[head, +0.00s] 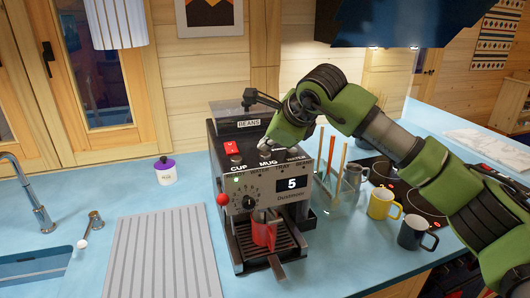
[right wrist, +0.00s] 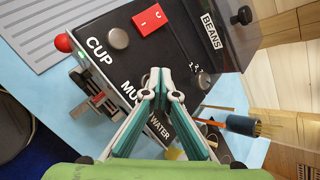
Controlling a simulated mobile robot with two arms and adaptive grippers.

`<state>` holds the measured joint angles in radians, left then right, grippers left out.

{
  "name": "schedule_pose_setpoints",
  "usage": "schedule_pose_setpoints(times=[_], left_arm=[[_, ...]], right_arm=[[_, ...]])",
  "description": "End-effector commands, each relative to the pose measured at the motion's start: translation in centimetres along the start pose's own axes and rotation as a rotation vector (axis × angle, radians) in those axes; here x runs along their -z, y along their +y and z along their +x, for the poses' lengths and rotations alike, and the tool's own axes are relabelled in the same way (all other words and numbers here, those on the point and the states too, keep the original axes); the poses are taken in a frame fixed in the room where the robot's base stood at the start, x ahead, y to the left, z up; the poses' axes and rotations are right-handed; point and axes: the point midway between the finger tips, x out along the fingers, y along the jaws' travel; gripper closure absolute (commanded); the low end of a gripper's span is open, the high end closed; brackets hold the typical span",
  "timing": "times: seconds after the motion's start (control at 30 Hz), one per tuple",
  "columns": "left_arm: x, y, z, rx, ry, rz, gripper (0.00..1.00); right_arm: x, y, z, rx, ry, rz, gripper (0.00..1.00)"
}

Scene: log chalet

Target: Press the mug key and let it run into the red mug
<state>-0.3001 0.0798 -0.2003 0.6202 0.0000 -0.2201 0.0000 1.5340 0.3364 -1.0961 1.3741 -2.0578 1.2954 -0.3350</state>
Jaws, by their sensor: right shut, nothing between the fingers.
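The coffee machine (head: 225,185) stands on the blue counter. Its top panel has a cup key (head: 235,160) and a mug key (head: 265,153), with labels below them; the display reads 5. The red mug (head: 263,235) stands upright on the drip tray under the spout. My right gripper (head: 268,142) is shut and empty, pointing down at the panel by the mug key. In the right wrist view its fingertips (right wrist: 160,76) cover the spot above the MUG label, so the key is hidden; contact cannot be told. My left gripper is out of view.
A red switch (head: 232,147) and the bean hopper (head: 240,112) are close to my right gripper. A yellow mug (head: 381,204), a dark mug (head: 412,233) and a grey mug (head: 354,174) stand to the right. A ribbed drainboard (head: 160,250) lies left of the machine.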

Motion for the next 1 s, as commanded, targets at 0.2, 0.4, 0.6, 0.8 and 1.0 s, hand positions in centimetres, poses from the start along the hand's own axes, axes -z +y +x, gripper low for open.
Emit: schedule_pose_setpoints(times=[0.2, 0.4, 0.6, 0.8, 1.0], left_arm=[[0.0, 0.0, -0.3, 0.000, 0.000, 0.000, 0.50], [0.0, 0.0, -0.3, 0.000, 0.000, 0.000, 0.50], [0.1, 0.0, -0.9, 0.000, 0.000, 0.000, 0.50], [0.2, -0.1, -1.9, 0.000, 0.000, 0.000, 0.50], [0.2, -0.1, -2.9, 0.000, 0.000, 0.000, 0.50]], right_arm=[[-0.4, -0.4, -0.5, 0.001, -0.001, 0.000, 1.00], [-0.4, -0.4, -0.5, 0.001, -0.001, 0.000, 1.00], [-0.9, -0.9, -1.2, 0.002, -0.002, 0.000, 1.00], [-2.0, -2.0, -2.6, 0.002, -0.002, -0.001, 1.00], [-2.9, -2.9, -3.9, 0.002, -0.002, -0.001, 1.00]])
